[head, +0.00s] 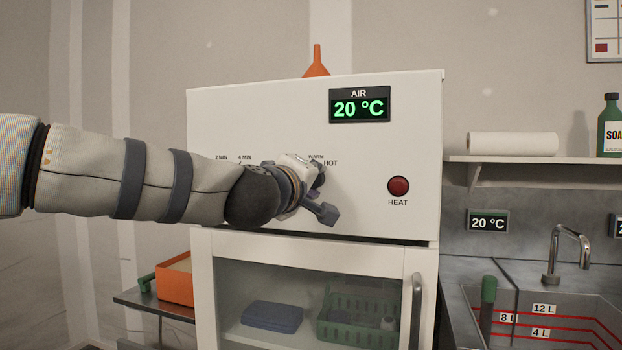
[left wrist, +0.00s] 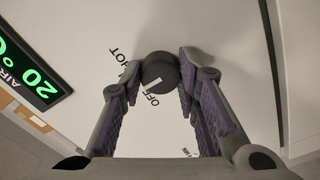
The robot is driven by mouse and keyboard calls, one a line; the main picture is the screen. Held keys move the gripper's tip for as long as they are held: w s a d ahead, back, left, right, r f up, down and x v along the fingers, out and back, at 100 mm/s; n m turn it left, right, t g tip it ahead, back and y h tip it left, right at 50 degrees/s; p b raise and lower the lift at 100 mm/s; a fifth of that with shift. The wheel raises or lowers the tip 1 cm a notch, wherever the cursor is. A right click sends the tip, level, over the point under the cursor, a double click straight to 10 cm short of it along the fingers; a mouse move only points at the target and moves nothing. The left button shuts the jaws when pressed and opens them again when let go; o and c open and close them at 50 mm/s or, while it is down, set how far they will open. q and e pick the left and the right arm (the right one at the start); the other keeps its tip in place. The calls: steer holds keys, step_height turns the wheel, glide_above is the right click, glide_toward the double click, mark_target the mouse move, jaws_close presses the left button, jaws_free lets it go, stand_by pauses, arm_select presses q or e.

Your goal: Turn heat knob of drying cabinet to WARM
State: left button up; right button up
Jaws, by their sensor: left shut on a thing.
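The drying cabinet (head: 414,130) is a white box with a glass door below. In the left wrist view its dark round heat knob (left wrist: 162,72) sits between the fingers of my left gripper (head: 318,194), which is shut on it. The knob's white mark (left wrist: 153,86) points at the OFF label (left wrist: 152,100). The HOT label (left wrist: 120,56) is beside a finger. In the head view the WARM label (head: 316,157) shows just above the gripper, which hides most of the knob. The AIR display (head: 359,107) reads 20 °C. The HEAT lamp (head: 398,186) is dark red. My right gripper is not in view.
Minute labels (head: 233,157) stand left of the gripper, partly behind my arm. The door has a vertical handle (head: 416,310) at its right. An orange funnel (head: 317,66) stands on top. A sink (head: 560,318) with a tap is at the right, under a shelf (head: 505,158).

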arm_select(q)
steer(key=shift+r+m, duration=0.1)
steer(key=shift+m, duration=0.3)
steer(key=o, duration=1.2)
steer(key=v, duration=1.2)
